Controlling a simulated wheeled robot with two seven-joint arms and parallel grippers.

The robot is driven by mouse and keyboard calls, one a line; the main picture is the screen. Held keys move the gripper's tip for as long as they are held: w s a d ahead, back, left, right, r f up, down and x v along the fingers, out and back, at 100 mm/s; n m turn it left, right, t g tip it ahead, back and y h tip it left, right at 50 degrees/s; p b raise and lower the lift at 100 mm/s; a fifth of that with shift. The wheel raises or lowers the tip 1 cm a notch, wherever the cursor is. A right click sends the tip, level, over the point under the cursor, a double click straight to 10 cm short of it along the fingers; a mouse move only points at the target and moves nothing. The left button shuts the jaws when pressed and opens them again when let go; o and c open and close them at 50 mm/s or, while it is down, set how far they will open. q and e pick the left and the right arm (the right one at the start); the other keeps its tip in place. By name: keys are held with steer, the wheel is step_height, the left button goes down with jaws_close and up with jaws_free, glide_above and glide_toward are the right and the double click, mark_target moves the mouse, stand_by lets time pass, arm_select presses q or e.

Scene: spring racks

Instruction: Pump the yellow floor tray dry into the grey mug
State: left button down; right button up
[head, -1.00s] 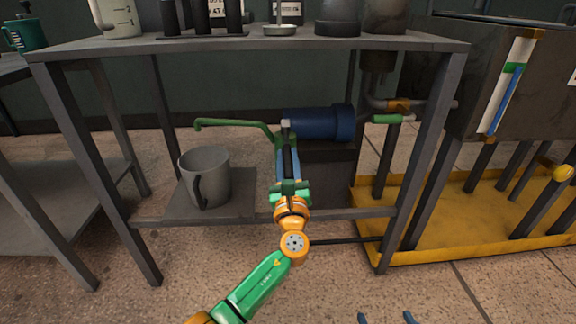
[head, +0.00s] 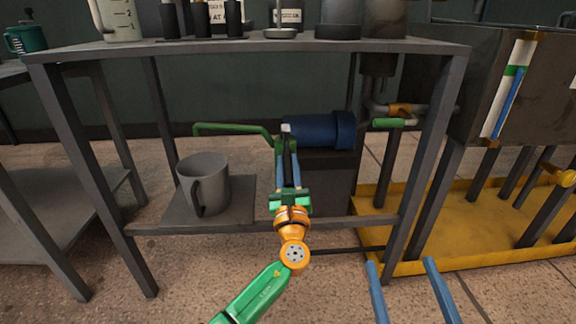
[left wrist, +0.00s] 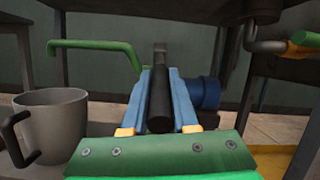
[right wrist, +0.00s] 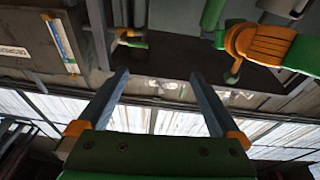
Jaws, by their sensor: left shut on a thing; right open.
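The blue pump body (head: 318,131) lies under the bench top, with a green spout (head: 235,127) reaching left. The grey mug (head: 208,181) stands upright on the low shelf, below the spout's end; its inside is mostly hidden. The yellow floor tray (head: 465,253) lies at the right; I cannot tell whether liquid is in it. My left gripper (head: 287,165) is shut on the pump's black handle (left wrist: 160,105), in front of the pump. My right gripper (head: 401,263) is open and empty, low in front of the tray; its fingers also show in the right wrist view (right wrist: 160,76).
The metal bench (head: 250,45) frames the pump, its legs standing close on both sides. A dark tank (head: 465,85) with a blue-marked gauge (head: 507,88) stands right, above the tray. Another low shelf (head: 45,215) is at left. The floor in front is clear.

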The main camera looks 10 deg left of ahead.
arm_select(q)
steer(key=shift+f, duration=0.1)
steer(key=c, duration=0.7)
jaws_free()
arm_select(e)
steer(key=shift+f, duration=0.1)
arm_select(q)
steer(key=p+v, duration=0.1)
steer(key=v, duration=0.2)
steer(key=p+v, duration=0.1)
steer(key=v, duration=0.2)
steer(key=shift+s, duration=0.25)
steer(key=shift+s+f, duration=0.15)
steer(key=shift+s, duration=0.1)
arm_select(e)
steer(key=s+d+f+g+h, duration=0.1)
steer(key=f+g, duration=0.3)
steer(key=f, duration=0.3)
steer(key=s+d+f+g+h, duration=0.1)
steer(key=s+f+g+h, duration=0.1)
steer(key=f+g, duration=0.3)
steer(key=shift+s+d+f+m, duration=0.25)
steer(key=shift+d+f+m, duration=0.15)
steer(key=shift+f, duration=1.1)
